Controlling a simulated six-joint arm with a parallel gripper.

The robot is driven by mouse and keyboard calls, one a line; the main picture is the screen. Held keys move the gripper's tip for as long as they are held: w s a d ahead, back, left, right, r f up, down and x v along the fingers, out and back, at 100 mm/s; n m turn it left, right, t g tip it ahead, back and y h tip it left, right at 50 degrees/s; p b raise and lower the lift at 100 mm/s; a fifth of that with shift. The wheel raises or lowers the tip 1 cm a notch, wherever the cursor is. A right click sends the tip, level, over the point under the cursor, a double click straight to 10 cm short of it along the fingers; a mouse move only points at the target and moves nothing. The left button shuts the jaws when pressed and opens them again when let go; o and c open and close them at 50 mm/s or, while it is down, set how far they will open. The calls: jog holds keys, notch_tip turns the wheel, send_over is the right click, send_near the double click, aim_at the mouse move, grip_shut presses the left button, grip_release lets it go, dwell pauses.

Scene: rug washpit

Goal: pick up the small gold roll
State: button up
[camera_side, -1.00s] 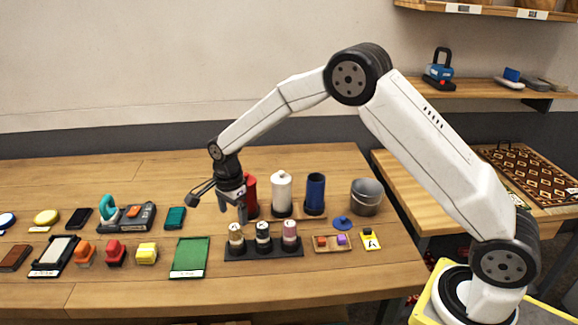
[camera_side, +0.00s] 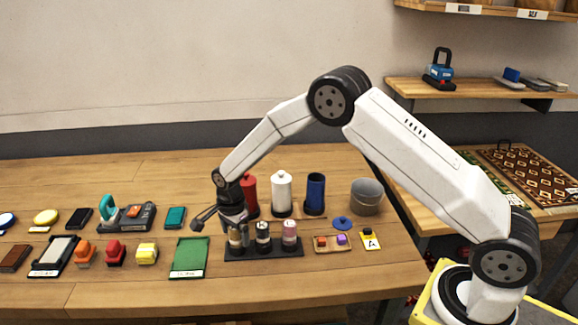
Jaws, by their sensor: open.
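The small gold roll (camera_side: 236,238) stands upright at the left end of a dark rack (camera_side: 263,253) on the wooden table. A dark green-and-white roll (camera_side: 262,235) and a pink roll (camera_side: 289,234) stand to its right on the same rack.
A grey bucket (camera_side: 366,195) is at the right. A green pad (camera_side: 190,257) lies left of the rack. The table's front strip is clear.

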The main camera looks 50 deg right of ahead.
jog(key=shift+f, duration=0.2)
jog(key=shift+c, duration=0.3)
grip_shut()
jog(key=shift+r, duration=0.15)
jog(key=shift+r, duration=0.45)
notch_tip(320, 180, up, 2)
jog(key=s+d+r, duration=0.1)
jog(key=s+r, duration=0.8)
jog(key=s, duration=0.5)
jog(key=shift+d+r, duration=0.15)
jog(key=shift+r, duration=0.25)
